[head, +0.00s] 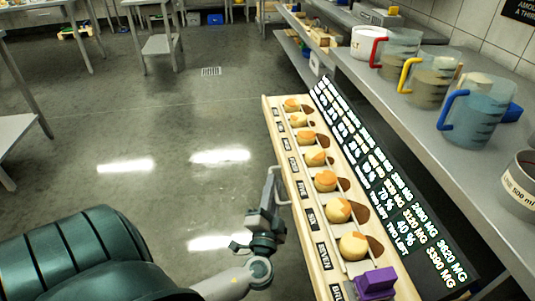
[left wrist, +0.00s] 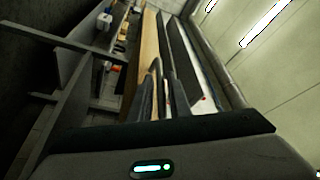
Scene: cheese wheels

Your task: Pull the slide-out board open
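The slide-out board (head: 325,255) is a long pale wooden board at the edge of the steel counter. It carries a row of small cheese wheels (head: 325,181) and name labels. A grey metal bar handle (head: 270,185) sticks out from its left long side. My left gripper (head: 268,208) is at the near end of this handle, its fingers pointing along it. In the left wrist view the handle (left wrist: 157,68) rises between or just beyond the dark fingers (left wrist: 156,100). Whether they are closed on it is unclear. My right gripper is not in view.
A black panel with white lettering (head: 385,195) lies along the board's right side. A purple block (head: 375,283) sits at its near end. Measuring jugs (head: 470,115) and a pot stand on the counter (head: 440,135). The floor (head: 170,130) left of the board is clear.

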